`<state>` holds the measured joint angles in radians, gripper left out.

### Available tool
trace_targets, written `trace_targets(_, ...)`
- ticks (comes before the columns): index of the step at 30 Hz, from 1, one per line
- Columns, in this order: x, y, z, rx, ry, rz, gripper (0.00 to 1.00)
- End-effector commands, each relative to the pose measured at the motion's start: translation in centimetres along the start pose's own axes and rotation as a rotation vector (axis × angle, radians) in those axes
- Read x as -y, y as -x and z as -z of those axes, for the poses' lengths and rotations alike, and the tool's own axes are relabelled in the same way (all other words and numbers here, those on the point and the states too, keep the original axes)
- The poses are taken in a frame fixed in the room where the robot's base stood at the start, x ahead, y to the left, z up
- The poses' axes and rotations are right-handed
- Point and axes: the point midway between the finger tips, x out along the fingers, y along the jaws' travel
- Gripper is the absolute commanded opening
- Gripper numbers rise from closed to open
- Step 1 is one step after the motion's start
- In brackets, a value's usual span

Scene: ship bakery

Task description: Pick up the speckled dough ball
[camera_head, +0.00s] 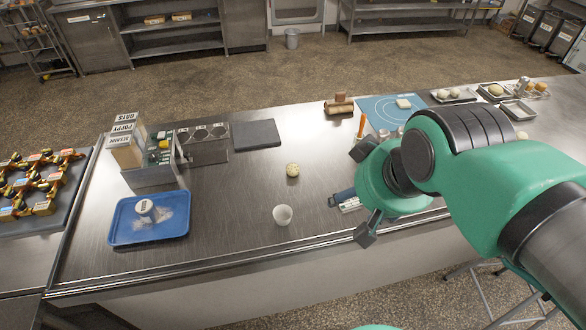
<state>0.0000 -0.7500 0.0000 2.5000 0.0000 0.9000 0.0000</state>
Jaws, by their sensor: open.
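The speckled dough ball (292,170) is a small round pale ball with dark specks. It sits alone on the steel counter (240,212), near the middle of the head view. My gripper (362,194) is open and empty, to the right of the ball and apart from it. Its two dark fingers are spread, one toward the back and one toward the front edge. My green arm comes in from the right and hides part of the counter.
A white cup (283,215) stands just in front of the ball. A dark slab (256,134) lies behind it. A blue tray (118,230) with a labelled tub and white powder is at left. A dark-handled tool (343,197) lies by my gripper. Counter left of the ball is clear.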

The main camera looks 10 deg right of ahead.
Motion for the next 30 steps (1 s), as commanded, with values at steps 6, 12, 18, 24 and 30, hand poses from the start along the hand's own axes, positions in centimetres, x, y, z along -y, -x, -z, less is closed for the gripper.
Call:
trace_targets(6, 0.0, 0.0, 0.4, 0.004, 0.004, 0.000, 0.63)
trace_targets(12, 0.1, -0.3, 2.5, 0.029, 0.027, 0.002, 0.63)
trace_targets(18, 0.2, -1.4, 6.5, 0.074, 0.073, 0.005, 0.63)
trace_targets(24, 0.5, -3.5, 11.0, 0.128, 0.128, 0.012, 0.63)
trace_targets(30, 0.7, -6.5, 15.2, 0.180, 0.183, 0.021, 0.63)
